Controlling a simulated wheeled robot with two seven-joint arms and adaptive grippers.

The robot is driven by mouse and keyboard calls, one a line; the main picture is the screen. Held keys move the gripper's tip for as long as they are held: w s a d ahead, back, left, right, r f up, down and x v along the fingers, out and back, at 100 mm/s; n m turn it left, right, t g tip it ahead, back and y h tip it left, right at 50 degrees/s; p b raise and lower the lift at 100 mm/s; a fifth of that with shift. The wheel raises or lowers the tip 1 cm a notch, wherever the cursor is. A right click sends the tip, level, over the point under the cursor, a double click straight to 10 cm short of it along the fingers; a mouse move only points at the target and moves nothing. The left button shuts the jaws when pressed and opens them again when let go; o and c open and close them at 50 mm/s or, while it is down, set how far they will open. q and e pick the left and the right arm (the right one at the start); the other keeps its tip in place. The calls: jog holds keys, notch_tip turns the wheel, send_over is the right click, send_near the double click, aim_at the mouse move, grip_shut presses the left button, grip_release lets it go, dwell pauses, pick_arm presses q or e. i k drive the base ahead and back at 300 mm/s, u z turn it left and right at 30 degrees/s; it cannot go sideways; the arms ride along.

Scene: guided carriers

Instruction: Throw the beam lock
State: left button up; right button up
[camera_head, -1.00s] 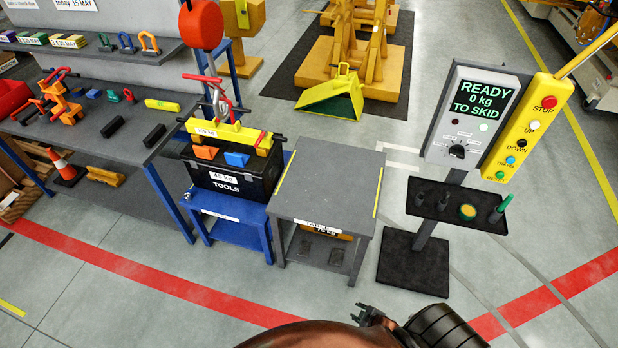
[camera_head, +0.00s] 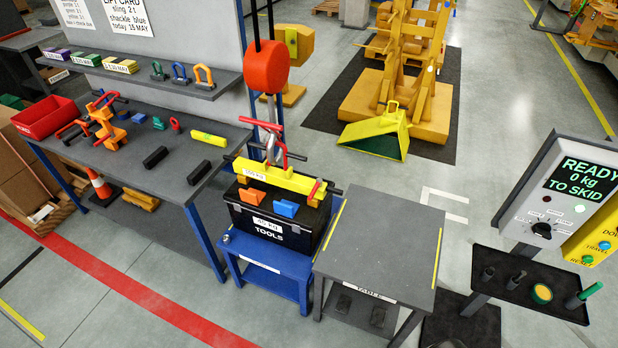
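A yellow lifting beam (camera_head: 285,177) lies across the top of a black tool case (camera_head: 262,228) marked TOOLS. A small red lever (camera_head: 315,192) is on the beam's right end; I cannot tell if it is the lock or how it is set. A red handle (camera_head: 264,126) and a grey hook or shackle (camera_head: 271,150) rise from the beam's middle, below a red hoist block (camera_head: 266,66). Orange (camera_head: 252,197) and blue (camera_head: 285,209) blocks sit at the case's front. Neither gripper is recognisable; only a small dark piece of mine shows at the bottom edge.
The case stands on a blue stand (camera_head: 268,278), with a grey table (camera_head: 380,245) close on its right. A control post (camera_head: 575,195) reads READY, 0 kg TO SKID. A workbench (camera_head: 150,190) with shackles and tools is at left. Floor beyond the table is clear.

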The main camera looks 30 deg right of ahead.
aim_at(319, 183)
jog(key=z, duration=0.55)
jog(key=i, duration=1)
jog(key=z, duration=0.7)
